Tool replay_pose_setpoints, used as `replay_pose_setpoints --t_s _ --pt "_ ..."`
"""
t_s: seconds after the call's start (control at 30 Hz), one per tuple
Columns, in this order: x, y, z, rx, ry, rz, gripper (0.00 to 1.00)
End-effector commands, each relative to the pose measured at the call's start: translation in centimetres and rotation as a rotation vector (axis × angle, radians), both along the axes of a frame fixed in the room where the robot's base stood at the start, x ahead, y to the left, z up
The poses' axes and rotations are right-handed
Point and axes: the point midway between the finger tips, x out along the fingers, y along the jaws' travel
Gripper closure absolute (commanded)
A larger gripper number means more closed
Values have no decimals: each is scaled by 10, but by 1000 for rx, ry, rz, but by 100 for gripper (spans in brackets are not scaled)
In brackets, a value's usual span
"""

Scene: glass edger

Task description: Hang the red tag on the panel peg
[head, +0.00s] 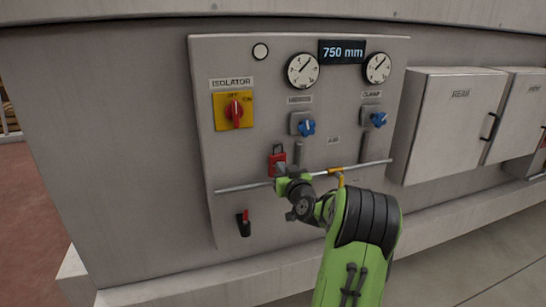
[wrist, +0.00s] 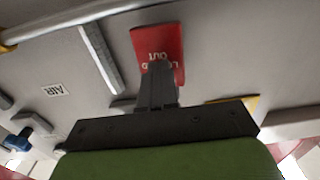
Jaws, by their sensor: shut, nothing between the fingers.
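The red tag (head: 277,159) is on the grey panel (head: 340,215), below the isolator and just above the long rail. A dark loop (head: 280,148) shows at its top. In the wrist view the red tag (wrist: 172,42) bears white lettering, partly hidden behind my fingers. I cannot tell whether the fingertips touch the tag. No peg can be made out behind the tag, so I cannot tell what it hangs from.
A metal rail (head: 240,187) crosses the panel, passing behind my gripper. The isolator switch (head: 234,111), two blue valves (head: 306,127) (head: 379,119) and a black holder with a red piece (head: 243,222) stand out from the panel. Grey cabinets (head: 450,125) are at right.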

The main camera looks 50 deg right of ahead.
Motion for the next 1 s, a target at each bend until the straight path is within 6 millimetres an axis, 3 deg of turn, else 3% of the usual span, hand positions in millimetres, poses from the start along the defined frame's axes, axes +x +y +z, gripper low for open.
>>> replay_pose_setpoints --t_s 0.53,1.0 --pt "14 -8 0 0 0 0 100" --pt "14 -8 0 0 0 0 100"
